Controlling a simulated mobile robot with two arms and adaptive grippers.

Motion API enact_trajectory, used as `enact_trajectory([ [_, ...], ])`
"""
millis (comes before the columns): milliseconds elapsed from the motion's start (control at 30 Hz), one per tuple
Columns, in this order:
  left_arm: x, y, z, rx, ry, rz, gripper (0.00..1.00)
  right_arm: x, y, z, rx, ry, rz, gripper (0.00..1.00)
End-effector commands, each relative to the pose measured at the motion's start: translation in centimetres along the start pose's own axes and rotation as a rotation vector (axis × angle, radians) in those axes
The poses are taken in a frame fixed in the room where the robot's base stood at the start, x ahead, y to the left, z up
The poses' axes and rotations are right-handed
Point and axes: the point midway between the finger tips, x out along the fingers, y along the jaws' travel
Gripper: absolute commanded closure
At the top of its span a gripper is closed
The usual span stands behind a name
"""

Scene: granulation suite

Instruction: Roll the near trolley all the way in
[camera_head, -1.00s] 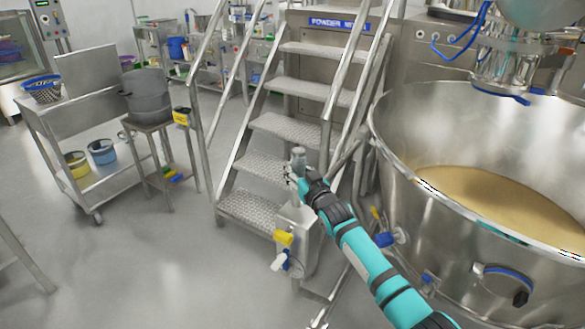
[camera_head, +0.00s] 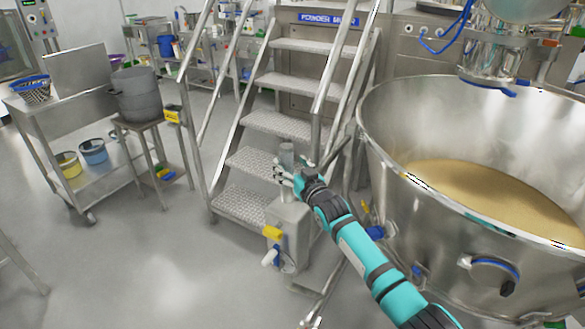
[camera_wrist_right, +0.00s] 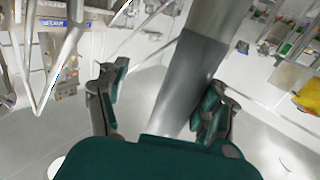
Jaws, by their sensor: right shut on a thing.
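A large steel bowl (camera_head: 400,205) with tan powder (camera_head: 490,195) fills the right of the head view. Its undercarriage is mostly out of view, so I cannot tell how it stands on wheels. Left of it, by the stairs, a steel box (camera_head: 287,222) carries a short upright post (camera_head: 287,153), a yellow tag and a blue knob. I cannot tell whether box and bowl are joined. My right gripper (camera_head: 285,173) is shut on the post. In the right wrist view, the steel post (camera_wrist_right: 190,80) stands between its two fingers. My left gripper is out of view.
Metal stairs (camera_head: 275,125) with handrails rise right behind the box. A wheeled steel cart (camera_head: 70,120) and a stool with a grey pot (camera_head: 137,95) stand at the left. The grey floor (camera_head: 140,260) at front left is clear.

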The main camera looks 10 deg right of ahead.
Motion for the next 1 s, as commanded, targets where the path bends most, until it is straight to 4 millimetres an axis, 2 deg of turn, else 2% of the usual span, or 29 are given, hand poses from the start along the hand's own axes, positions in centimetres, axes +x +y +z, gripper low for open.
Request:
enact_trajectory([
  [33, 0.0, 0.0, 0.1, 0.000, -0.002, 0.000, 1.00, -0.2, 0.7, -0.1, -0.002, 0.001, 0.009, 0.42],
  [233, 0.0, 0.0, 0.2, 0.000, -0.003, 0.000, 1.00, -2.2, 0.6, -0.1, -0.001, 0.002, 0.008, 0.42],
  [600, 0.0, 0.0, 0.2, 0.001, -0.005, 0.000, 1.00, -9.5, 0.2, 0.0, -0.003, 0.000, 0.004, 0.42],
  [700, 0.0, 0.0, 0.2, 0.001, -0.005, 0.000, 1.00, -10.9, 0.1, 0.0, -0.003, -0.001, 0.004, 0.42],
  [833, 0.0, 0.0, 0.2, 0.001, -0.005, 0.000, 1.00, -11.9, 0.1, 0.0, -0.003, -0.001, 0.003, 0.42],
  [1000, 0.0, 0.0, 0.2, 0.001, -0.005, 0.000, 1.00, -12.2, 0.0, -0.1, -0.003, 0.000, 0.003, 0.42],
])
